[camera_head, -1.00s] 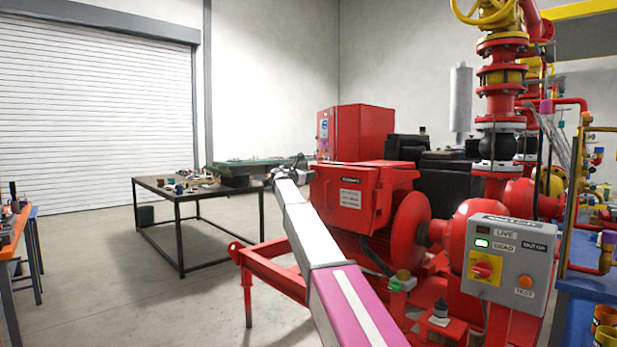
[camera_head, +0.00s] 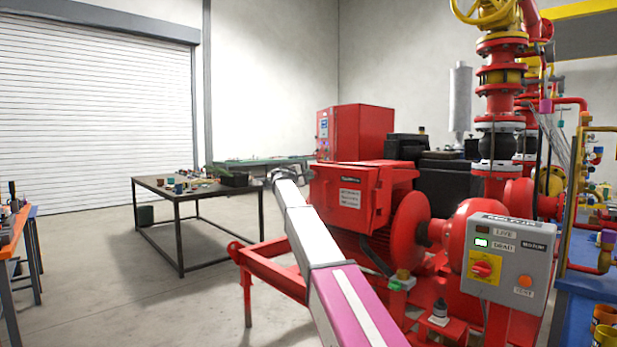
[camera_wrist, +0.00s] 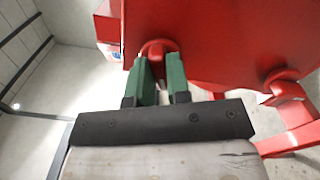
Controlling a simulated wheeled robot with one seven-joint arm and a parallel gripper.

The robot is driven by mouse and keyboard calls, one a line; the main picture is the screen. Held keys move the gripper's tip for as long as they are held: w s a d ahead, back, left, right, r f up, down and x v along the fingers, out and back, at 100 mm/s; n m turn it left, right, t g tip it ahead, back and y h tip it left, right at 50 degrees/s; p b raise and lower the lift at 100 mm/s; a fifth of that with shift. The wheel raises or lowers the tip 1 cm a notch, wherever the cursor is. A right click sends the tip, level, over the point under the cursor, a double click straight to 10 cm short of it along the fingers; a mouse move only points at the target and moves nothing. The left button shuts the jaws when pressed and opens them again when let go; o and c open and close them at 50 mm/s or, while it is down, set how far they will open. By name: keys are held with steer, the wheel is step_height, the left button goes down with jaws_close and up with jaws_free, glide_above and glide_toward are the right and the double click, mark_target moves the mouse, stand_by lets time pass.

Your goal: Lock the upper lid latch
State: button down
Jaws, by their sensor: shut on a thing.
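The red terminal box (camera_head: 350,196) with its lid and labels sits on top of the red motor in the head view. In the wrist view my gripper (camera_wrist: 159,66) has its two green fingers shut on a rounded red latch (camera_wrist: 157,47) at the edge of the red box (camera_wrist: 222,40). A second red latch-like part (camera_wrist: 283,78) shows at the right of the wrist view, apart from my gripper. In the head view my arm reaches to the left side of the box, and the fingers and the held latch cannot be made out there.
A grey control box (camera_head: 508,262) with a red knob stands at the front right. A dark table (camera_head: 180,195) with small items stands at the left behind my arm. A red skid frame (camera_head: 262,268) runs below the motor. The floor at the left is open.

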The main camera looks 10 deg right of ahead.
steer(key=shift+f+m, duration=0.1)
steer(key=shift+m, duration=2.2)
steer(key=c, duration=1.1)
jaws_free()
steer(key=shift+s, duration=0.1)
steer(key=v, duration=1)
steer(key=shift+s+a, duration=0.15)
steer(key=shift+a, duration=0.1)
